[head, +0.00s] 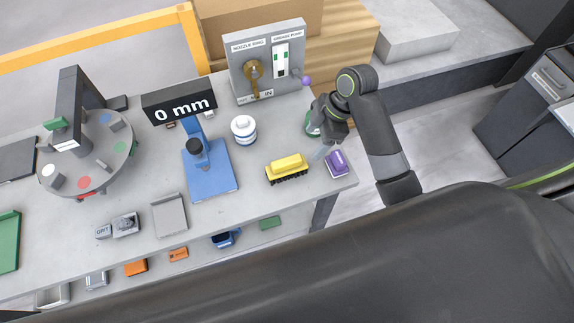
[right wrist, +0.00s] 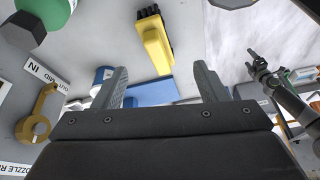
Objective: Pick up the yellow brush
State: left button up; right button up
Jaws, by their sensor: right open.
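The yellow brush (head: 287,166) lies on the stone slab with its dark bristles along its near side. In the right wrist view the brush (right wrist: 155,45) shows beyond the fingers, roughly between their lines and clear of both. My right gripper (head: 322,132) is over the slab's right part, to the upper right of the brush. In its wrist view the right gripper (right wrist: 161,85) has its fingers wide apart with nothing held. A small arm end at the right of that view, likely my left gripper (right wrist: 259,69), is too small to read.
A purple brush-like item (head: 337,164) lies near the slab's right edge. A green item (head: 313,124) is partly hidden by my right gripper. A white-and-blue jar (head: 244,129), blue stand (head: 210,178) and grey pump panel (head: 266,62) stand nearby. Bare slab surrounds the yellow brush.

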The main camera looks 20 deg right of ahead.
aim_at(288, 160)
jog(key=a+f+n+b, duration=0.1)
jog(key=f+b, duration=0.1)
jog(key=w+a+f+b, duration=0.1)
jog(key=a+f+b, duration=0.1)
jog(key=b, duration=0.1)
jog(key=a+f+n+b, duration=0.1)
jog(key=f+b, duration=0.1)
jog(key=b, duration=0.1)
jog(key=shift+w+a+f+n+g+y, duration=0.3)
jog(key=shift+w+a+f, duration=0.05)
jog(key=shift+a, duration=0.05)
jog(key=shift+a+f, duration=0.25)
jog(key=shift+a+f+p, duration=0.2)
jog(key=shift+f+p, duration=0.1)
jog(key=shift+f, duration=0.25)
jog(key=p+x, duration=0.1)
jog(key=x, duration=0.3)
jog(key=shift+r+p, duration=0.1)
jog(key=shift+p, duration=0.25)
jog(key=shift+a+f, duration=0.25)
jog(key=shift+f, duration=0.35)
jog(key=shift+c, duration=0.5)
